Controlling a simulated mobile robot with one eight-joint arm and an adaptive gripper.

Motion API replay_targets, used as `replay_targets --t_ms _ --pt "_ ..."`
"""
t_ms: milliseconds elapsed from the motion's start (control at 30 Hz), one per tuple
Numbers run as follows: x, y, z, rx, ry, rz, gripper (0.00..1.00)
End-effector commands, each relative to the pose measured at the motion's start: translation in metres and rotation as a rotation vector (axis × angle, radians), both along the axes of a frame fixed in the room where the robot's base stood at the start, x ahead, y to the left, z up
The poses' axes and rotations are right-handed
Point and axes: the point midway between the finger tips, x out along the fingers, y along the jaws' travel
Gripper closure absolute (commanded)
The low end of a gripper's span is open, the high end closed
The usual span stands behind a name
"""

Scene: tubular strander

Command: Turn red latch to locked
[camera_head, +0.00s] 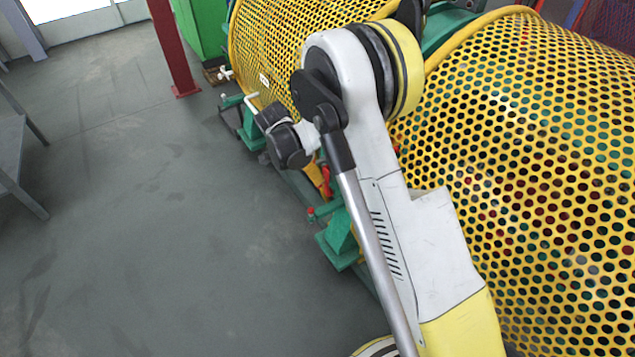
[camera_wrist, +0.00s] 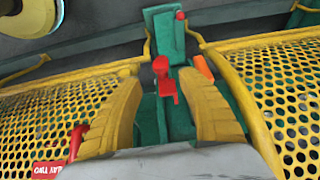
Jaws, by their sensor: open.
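The red latch (camera_wrist: 163,76) shows in the wrist view near the middle, mounted on a green bracket (camera_wrist: 165,35) between two yellow mesh guards. It has a block-like top and a short arm reaching down. My gripper (camera_wrist: 159,90) has its two yellow fingers spread, one on each side of the latch in the picture. The fingers look apart from the latch, but the depth between them is hard to judge. In the head view my arm covers much of this area, and a small red part (camera_head: 326,180) shows beside it; I cannot tell whether it is the latch.
Yellow perforated guards (camera_head: 530,170) flank the spot. An orange piece (camera_wrist: 203,67) lies right of the latch, and a red ball knob (camera_wrist: 180,15) tops the green bracket. Another red handle (camera_wrist: 76,141) is at lower left. Grey floor (camera_head: 160,220) is open on the left.

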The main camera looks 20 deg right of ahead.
Motion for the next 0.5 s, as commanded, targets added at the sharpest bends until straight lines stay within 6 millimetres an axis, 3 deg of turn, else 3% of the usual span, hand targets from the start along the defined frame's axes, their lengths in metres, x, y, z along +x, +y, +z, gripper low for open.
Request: replay_targets --t_ms 33,200,500 --pt "0.002 -0.004 -0.015 0.0 0.0 0.0 0.53" --pt "0.005 -0.016 -0.043 0.0 0.0 -0.001 0.53" --pt "0.008 -0.024 -0.061 0.0 0.0 0.002 0.53"
